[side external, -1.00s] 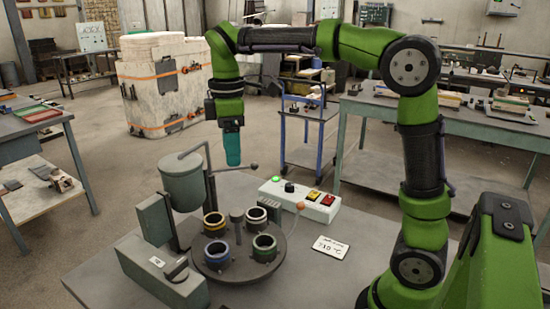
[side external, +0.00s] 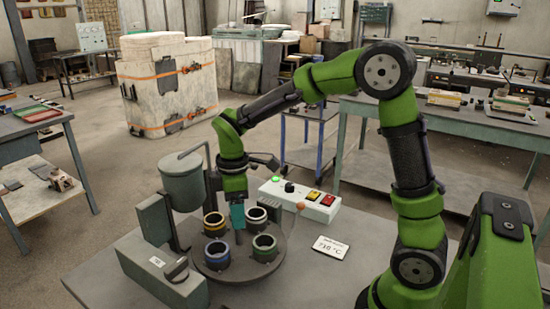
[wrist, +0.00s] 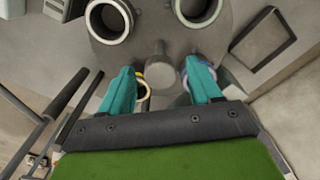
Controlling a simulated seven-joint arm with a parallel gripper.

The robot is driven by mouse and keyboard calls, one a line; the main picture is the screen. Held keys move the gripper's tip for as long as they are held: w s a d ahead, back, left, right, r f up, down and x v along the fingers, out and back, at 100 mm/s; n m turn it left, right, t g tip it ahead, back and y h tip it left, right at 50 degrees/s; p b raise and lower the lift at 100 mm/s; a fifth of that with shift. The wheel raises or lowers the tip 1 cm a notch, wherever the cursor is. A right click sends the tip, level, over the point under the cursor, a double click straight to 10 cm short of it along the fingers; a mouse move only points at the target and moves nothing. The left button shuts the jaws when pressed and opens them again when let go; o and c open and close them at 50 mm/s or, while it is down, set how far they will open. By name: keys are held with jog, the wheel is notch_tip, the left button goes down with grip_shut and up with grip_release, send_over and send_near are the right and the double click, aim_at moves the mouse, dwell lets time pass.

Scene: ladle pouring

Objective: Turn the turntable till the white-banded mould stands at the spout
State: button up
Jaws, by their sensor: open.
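The turntable (side external: 240,272) is a dark round plate carrying moulds with coloured bands. The white-banded mould (side external: 257,220) is at its back right; it also shows in the wrist view (wrist: 110,20). The yellow-banded mould (side external: 214,225) is at the back left, nearest the grey pot (side external: 182,182). The blue-banded mould (side external: 217,253) is front left and the green-banded one (side external: 264,248) front right. My gripper (side external: 238,226) is open and points down over the turntable's middle. In the wrist view the central post (wrist: 160,65) appears between its teal fingers; contact cannot be told.
A card sign (side external: 330,248) lies to the right. A grey block (side external: 165,275) is at the front left. The bench between turntable and sign is clear.

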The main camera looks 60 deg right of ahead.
jog(key=shift+c, duration=0.4)
grip_shut()
